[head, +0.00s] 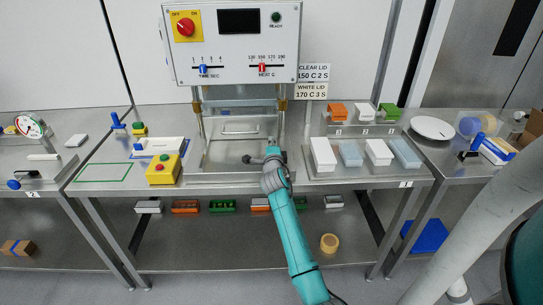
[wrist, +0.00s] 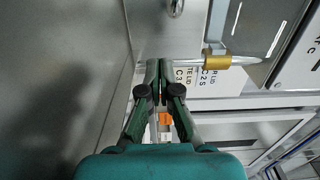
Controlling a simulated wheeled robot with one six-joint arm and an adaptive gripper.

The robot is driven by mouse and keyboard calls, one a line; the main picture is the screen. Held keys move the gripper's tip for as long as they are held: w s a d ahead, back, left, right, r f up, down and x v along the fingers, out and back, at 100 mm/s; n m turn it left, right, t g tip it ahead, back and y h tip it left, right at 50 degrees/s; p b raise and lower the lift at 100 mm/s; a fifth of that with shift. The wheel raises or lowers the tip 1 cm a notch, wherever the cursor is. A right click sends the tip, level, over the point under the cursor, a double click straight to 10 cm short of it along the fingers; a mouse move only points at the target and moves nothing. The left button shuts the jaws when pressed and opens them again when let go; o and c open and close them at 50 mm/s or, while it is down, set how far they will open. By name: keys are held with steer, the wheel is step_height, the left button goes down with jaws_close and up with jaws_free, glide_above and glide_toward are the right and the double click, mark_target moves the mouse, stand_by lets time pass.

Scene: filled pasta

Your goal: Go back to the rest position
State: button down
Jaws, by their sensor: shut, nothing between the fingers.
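My teal arm reaches up from the bottom of the head view to the front of the sealing machine (head: 237,45). My gripper (head: 252,159) is dark and small there, pointing left over the steel surface below the machine's drawer handle (head: 240,130). In the wrist view my gripper (wrist: 160,72) has its two dark green fingers together, with nothing held between them. A metal rod with a brass collar (wrist: 216,60) shows just beyond the fingertips. Whether the fingers touch the rod I cannot tell.
White and clear trays (head: 350,153) stand on the right of the bench, with orange, white and green packs (head: 363,112) behind. A yellow button box (head: 163,169) stands on the left. A tape roll (head: 329,243) lies on the lower shelf. Free room lies in front of the bench.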

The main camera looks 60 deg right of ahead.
steer(key=v, duration=0.7)
steer(key=shift+s+a, duration=0.15)
steer(key=shift+a, duration=0.15)
